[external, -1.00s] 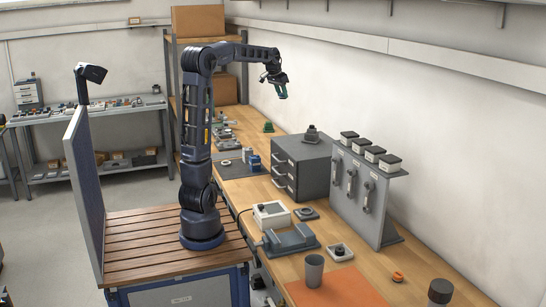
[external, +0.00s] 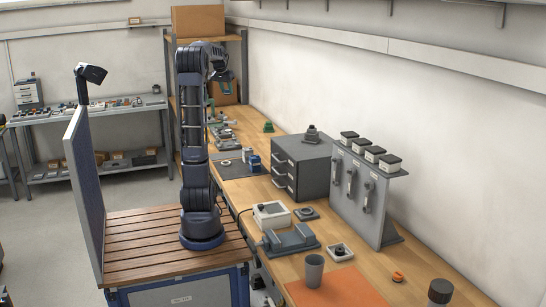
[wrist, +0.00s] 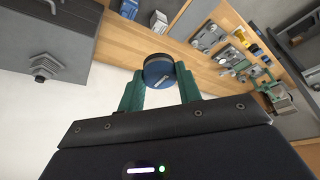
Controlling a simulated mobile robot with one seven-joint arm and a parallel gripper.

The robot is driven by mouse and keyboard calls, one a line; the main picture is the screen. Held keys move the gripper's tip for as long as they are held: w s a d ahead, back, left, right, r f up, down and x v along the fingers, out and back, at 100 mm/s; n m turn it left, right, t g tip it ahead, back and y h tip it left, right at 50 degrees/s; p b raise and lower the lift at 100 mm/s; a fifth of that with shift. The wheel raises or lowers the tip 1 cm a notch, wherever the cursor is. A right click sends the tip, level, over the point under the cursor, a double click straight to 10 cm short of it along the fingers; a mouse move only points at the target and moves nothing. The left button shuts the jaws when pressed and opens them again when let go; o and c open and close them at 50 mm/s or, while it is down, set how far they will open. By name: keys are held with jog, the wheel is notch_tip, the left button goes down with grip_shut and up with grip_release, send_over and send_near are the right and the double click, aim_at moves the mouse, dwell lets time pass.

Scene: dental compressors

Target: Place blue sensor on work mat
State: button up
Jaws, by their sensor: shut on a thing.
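My gripper (wrist: 160,82) has green fingers and is shut on a round blue sensor (wrist: 157,66) with a dark rim, seen in the wrist view. In the external view my gripper (external: 226,86) is high above the far part of the bench, and the sensor cannot be made out there. An orange mat (external: 340,289) lies flat at the near end of the bench. A dark mat (external: 236,170) lies farther back, left of the grey drawer cabinet. I cannot tell which of the two is the work mat.
The grey drawer cabinet (external: 305,165) and an upright grey panel (external: 365,195) with boxes on top stand along the wall. A grey cup (external: 314,270) stands at the orange mat's back edge. A white box (external: 271,214) and a grey fixture (external: 290,239) stand behind it.

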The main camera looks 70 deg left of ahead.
aim_at(231, 173)
notch_tip(231, 173, down, 46)
jog(key=shift+s+a, duration=0.1)
jog(key=shift+s, duration=0.05)
dwell(0.5)
jog(key=shift+f, duration=0.15)
jog(key=o, duration=0.8)
jog(key=shift+o, duration=0.9)
jog(key=shift+r, duration=0.2)
jog(key=v, duration=1.2)
